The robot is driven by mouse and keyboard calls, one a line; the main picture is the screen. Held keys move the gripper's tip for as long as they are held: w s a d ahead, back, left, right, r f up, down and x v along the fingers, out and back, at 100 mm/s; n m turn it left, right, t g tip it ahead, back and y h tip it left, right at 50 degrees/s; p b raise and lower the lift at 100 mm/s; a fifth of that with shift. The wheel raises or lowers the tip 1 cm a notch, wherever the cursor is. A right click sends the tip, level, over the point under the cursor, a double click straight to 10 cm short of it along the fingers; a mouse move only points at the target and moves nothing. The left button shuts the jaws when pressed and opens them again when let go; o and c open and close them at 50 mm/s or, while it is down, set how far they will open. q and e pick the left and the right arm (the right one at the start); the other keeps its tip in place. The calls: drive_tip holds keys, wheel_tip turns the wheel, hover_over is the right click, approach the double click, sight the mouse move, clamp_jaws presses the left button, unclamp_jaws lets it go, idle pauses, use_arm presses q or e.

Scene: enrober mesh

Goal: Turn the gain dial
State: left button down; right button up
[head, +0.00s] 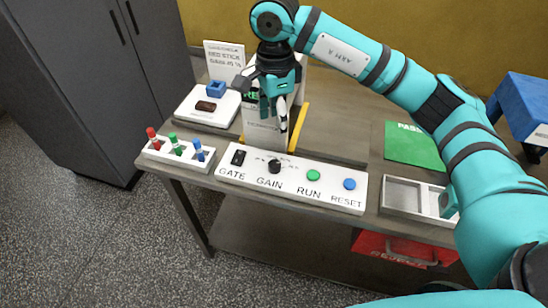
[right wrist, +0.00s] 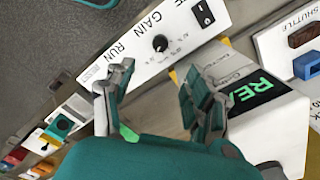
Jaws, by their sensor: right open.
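The gain dial (head: 274,166) is a small black knob above the word GAIN on a white control panel (head: 231,178). It also shows in the right wrist view (right wrist: 160,43), with a light pointer mark and a printed scale around it. My right gripper (head: 275,113) is above and behind the panel in the head view, pointing down. Its two teal-and-grey fingers are apart and empty in the right wrist view (right wrist: 153,76), with the dial beyond the fingertips and not touched. My left gripper is not in view.
The panel also has a black GATE switch (head: 238,157), a green RUN button (head: 313,175) and a blue RESET button (head: 349,184). A rack with coloured pegs (head: 175,151) stands left. A white tray (head: 403,193) and green PASS mat (head: 412,147) lie right.

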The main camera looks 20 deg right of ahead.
sight(274, 163)
wheel_tip(274, 163, down, 14)
drive_tip(key=p, duration=0.3)
drive_tip(key=shift+f, duration=0.2)
clamp_jaws()
drive_tip(key=shift+w+f+n+b, duration=0.15)
drive_tip(key=shift+n+b, duration=0.35)
drive_tip(key=shift+b, duration=0.45)
drive_tip(key=n+b, duration=0.5)
drive_tip(key=b, duration=0.2)
drive_tip(key=shift+r+n+b, duration=0.2)
drive_tip(key=shift+n+b, duration=0.8)
drive_tip(key=shift+b, duration=0.1)
